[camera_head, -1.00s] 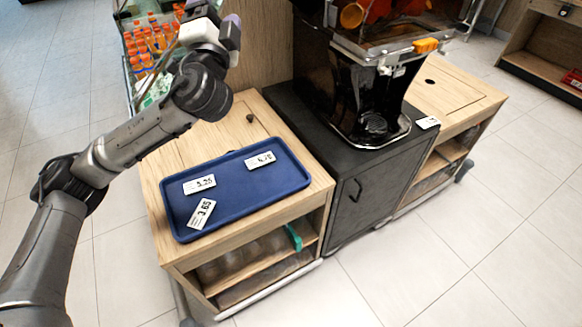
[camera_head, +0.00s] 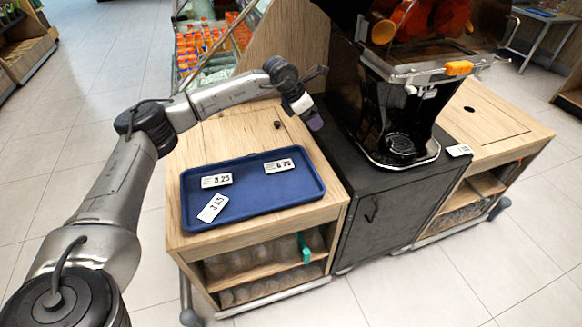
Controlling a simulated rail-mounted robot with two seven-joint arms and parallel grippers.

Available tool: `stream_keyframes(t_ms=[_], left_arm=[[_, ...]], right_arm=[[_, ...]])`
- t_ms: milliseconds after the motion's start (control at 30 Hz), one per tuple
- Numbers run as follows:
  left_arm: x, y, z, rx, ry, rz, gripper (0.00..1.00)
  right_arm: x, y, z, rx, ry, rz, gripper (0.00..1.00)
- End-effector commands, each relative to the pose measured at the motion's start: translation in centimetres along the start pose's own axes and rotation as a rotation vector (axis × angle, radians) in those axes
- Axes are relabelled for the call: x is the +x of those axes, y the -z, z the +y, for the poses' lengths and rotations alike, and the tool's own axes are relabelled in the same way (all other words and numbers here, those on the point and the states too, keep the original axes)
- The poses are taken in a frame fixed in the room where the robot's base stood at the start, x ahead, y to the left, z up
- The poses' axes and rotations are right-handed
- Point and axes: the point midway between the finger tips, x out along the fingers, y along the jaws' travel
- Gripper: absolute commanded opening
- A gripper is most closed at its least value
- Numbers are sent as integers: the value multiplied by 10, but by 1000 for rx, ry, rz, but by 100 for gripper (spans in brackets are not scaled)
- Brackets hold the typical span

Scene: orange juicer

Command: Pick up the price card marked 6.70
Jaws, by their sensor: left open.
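A white price card that reads about 6.70 (camera_head: 279,166) lies flat in the right part of a blue tray (camera_head: 255,202). Its last digit is hard to read. Two other white cards lie in the tray's left part: one reads about 3.25 (camera_head: 216,181), and a tilted one (camera_head: 212,208) reads about 3.65 or 3.45. My left gripper (camera_head: 314,122) is open. It hangs above the back right of the wooden counter, beyond the tray and apart from the cards. My right gripper is not in view.
The tray sits on a wooden counter (camera_head: 222,135) with shelves below. A black juicer (camera_head: 400,110) stands on a dark cabinet (camera_head: 375,215) to the right, close to my gripper. Another small card (camera_head: 459,150) lies right of the juicer. Orange bottles (camera_head: 207,40) stand behind.

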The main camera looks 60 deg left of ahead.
Motion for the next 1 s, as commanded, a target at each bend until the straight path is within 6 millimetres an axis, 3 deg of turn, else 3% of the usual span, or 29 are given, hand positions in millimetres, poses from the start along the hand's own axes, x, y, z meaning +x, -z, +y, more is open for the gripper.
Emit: stream_keyframes(t_ms=[100,200,467,800,1000], left_arm=[[-4,35,6,32,-32,217,76],[-10,56,7,44,-39,358,76],[-19,85,4,56,-14,536,76],[28,115,5,65,-9,545,76],[46,125,5,65,-9,543,76]], right_arm=[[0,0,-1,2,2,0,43],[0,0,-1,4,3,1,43],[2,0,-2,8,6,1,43],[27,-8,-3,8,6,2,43],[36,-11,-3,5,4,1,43]])
